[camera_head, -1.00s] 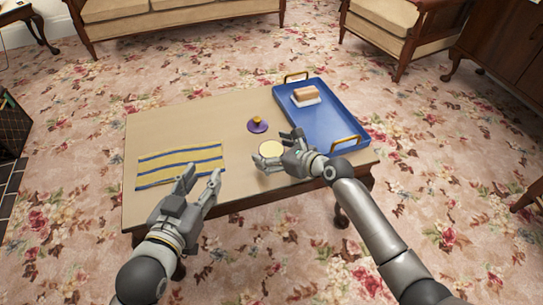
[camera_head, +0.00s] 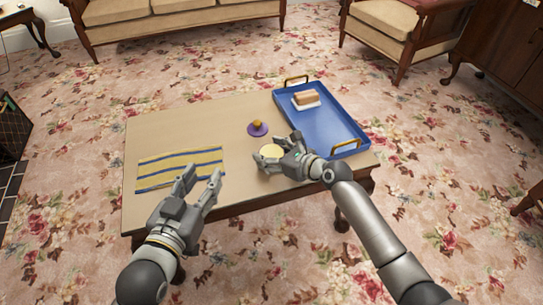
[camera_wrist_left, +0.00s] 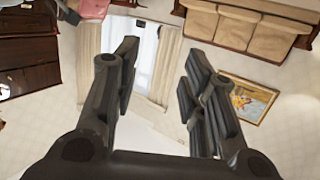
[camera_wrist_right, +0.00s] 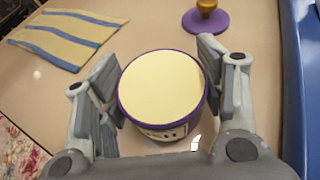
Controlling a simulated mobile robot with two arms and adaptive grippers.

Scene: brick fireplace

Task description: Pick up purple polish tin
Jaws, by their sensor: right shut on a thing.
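The purple polish tin (camera_wrist_right: 162,88) is round, with a cream top, a purple rim and a label on its side. It stands on the table between the fingers of my right gripper (camera_wrist_right: 160,95), which is shut on it. In the head view the tin (camera_head: 270,151) shows near the table's front right, partly covered by my right gripper (camera_head: 277,153). A purple lid with an orange-brown knob (camera_head: 257,128) lies behind the tin, and it also shows in the right wrist view (camera_wrist_right: 206,16). My left gripper (camera_head: 203,176) is open and empty above the table's front left.
A blue tray (camera_head: 335,125) with brass handles lies on the table's right, holding a brush-like block (camera_head: 305,98) on a white base. A yellow and blue striped cloth (camera_head: 160,170) lies at the left. The table (camera_head: 200,120) is bare in the middle.

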